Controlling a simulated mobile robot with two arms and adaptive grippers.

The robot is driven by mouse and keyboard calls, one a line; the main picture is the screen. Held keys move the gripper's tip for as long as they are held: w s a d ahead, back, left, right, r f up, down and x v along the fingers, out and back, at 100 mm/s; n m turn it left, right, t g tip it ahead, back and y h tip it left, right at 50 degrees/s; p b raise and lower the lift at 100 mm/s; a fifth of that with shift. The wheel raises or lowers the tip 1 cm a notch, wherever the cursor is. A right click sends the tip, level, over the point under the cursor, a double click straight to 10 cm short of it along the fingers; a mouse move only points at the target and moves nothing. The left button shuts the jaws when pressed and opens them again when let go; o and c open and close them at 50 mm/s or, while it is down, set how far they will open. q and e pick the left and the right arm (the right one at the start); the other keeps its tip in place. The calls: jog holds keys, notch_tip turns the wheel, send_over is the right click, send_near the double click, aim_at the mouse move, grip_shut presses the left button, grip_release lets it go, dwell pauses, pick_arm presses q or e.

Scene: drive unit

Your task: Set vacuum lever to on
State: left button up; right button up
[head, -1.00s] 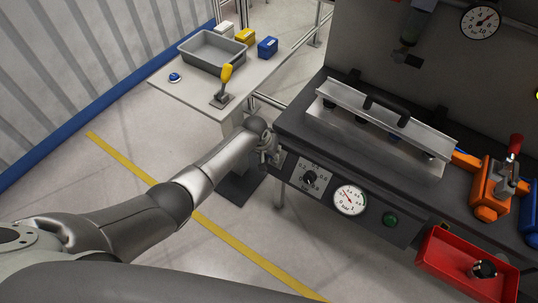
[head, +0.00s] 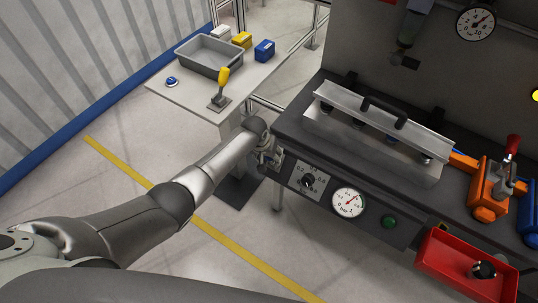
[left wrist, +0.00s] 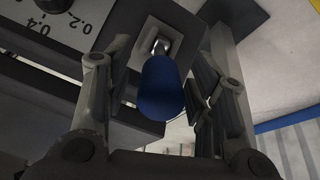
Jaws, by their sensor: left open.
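The vacuum lever, with its blue handle (left wrist: 160,87) and metal stem on a square plate (left wrist: 150,45), shows in the left wrist view. My left gripper (left wrist: 158,112) is open, one finger on each side of the blue handle. I see a gap on both sides; contact is hard to judge. In the head view my left gripper (head: 268,158) is at the left end of the bench's front panel and hides the lever. The gauge (head: 348,202) on that panel has its needle pointing to the upper right. My right gripper is not in view.
A dial knob (head: 308,180) and a green button (head: 390,222) are on the panel. A red bin (head: 440,265) hangs at the right front. A side table (head: 190,100) at the back left bears a grey tray (head: 183,57) and a yellow-handled lever (head: 223,78).

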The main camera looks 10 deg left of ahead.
pick_arm(q)
jog(key=v, duration=1.2)
jog(key=shift+a, duration=0.1)
dwell(0.5)
